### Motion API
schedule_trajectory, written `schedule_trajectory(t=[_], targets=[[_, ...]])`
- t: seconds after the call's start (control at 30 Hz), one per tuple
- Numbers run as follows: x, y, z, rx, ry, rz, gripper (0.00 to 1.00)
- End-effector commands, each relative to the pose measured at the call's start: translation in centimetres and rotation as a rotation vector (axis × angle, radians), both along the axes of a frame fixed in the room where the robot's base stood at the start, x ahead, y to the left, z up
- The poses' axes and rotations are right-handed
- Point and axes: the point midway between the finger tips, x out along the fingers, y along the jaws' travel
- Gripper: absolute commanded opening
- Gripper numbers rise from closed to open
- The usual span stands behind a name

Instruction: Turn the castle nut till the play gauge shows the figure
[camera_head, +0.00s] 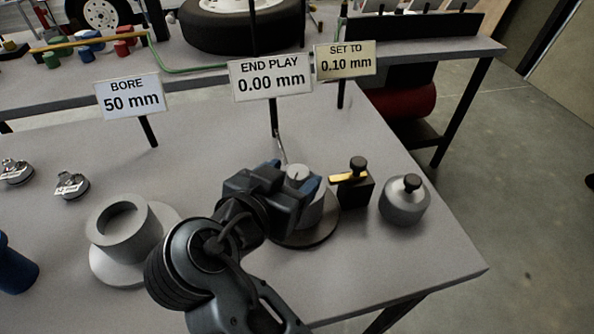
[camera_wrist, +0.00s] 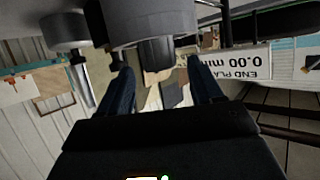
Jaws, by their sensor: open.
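The play gauge sign (camera_head: 271,76) reads END PLAY 0.00 mm. The sign beside it (camera_head: 345,60) reads SET TO 0.10 mm. A grey hub (camera_head: 299,174) with a dark line on its top stands on a dark round base at the table's right half. My gripper (camera_head: 294,177) is at this hub, with its blue fingers open on either side of it. In the wrist view, my open fingers (camera_wrist: 165,92) point at a grey cylinder (camera_wrist: 150,22) with a dark ribbed piece (camera_wrist: 157,52). I cannot tell for certain whether this is the castle nut. My wrist hides part of the hub.
A black block with a yellow strip (camera_head: 353,187) and a grey knobbed canister (camera_head: 404,201) stand close right of the hub. A grey bored cylinder (camera_head: 123,232) stands left, behind it a sign reading BORE 50 mm (camera_head: 130,96). The table's front right corner is clear.

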Motion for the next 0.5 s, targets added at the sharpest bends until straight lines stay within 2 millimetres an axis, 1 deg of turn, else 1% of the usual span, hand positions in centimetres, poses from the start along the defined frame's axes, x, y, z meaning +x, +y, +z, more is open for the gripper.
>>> schedule_trajectory(t=[0.03, 0.1, 0.2, 0.33, 0.5], targets=[[-0.8, 0.5, 0.3, 0.000, 0.000, 0.004, 0.65], [-1.8, 0.9, 0.7, 0.000, 0.000, 0.003, 0.65], [-2.8, 1.4, 1.2, 0.000, 0.001, 0.002, 0.65], [-3.7, 1.7, 1.6, 0.000, 0.001, 0.000, 0.65], [-3.9, 1.8, 1.7, 0.000, 0.001, 0.000, 0.65]])
